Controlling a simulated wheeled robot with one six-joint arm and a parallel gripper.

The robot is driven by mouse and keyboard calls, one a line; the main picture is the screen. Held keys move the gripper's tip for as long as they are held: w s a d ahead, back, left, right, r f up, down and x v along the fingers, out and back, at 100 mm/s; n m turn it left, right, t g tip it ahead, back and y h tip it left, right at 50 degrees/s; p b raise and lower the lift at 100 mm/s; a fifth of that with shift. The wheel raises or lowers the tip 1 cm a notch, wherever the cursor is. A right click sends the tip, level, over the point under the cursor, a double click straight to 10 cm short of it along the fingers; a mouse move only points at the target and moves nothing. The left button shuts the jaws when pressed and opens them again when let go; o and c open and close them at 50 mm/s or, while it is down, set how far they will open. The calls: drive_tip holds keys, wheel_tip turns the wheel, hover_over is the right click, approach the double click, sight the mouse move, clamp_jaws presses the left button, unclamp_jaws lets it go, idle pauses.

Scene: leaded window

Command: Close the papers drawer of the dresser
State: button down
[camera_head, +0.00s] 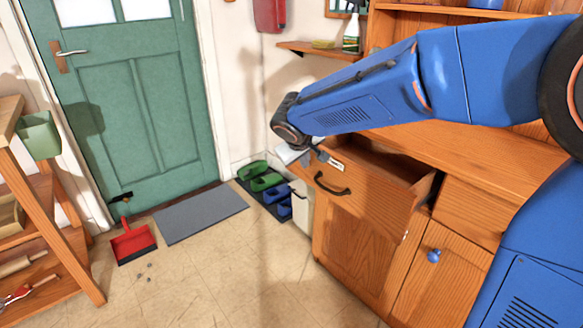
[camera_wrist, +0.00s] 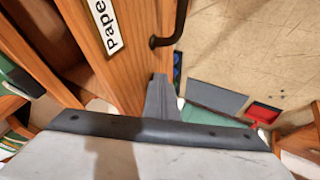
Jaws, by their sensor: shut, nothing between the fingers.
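The papers drawer (camera_head: 365,192) of the wooden dresser stands pulled out, with its open top showing. It has a dark curved handle (camera_head: 332,185) and a white label on its front. In the wrist view the label (camera_wrist: 103,22) reads "Pape", and the handle (camera_wrist: 170,32) is beside it. My gripper (camera_head: 318,157) is at the upper left part of the drawer front, near the label. In the wrist view my gripper's fingers (camera_wrist: 161,95) are together, close to the drawer front's edge. I cannot tell whether they touch it. My arm hides part of the dresser top.
Below the drawer is a cupboard door (camera_head: 355,232); a second door has a blue knob (camera_head: 434,256). Shoes (camera_head: 266,180) lie on a dark tray left of the dresser. A grey mat (camera_head: 201,213) and a red dustpan (camera_head: 132,243) lie on the floor. The floor before the dresser is clear.

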drive_tip(key=w+d, duration=0.3)
drive_tip(key=d, duration=0.1)
drive_tip(key=w+d, duration=0.3)
drive_tip(key=d, duration=0.2)
drive_tip(key=w+d, duration=0.3)
drive_tip(key=d, duration=0.1)
drive_tip(key=shift+w+d, duration=0.2)
drive_tip(key=shift+w, duration=0.2)
drive_tip(key=shift+w+d, duration=0.1)
drive_tip(key=shift+d, duration=0.05)
drive_tip(key=shift+r, duration=0.15)
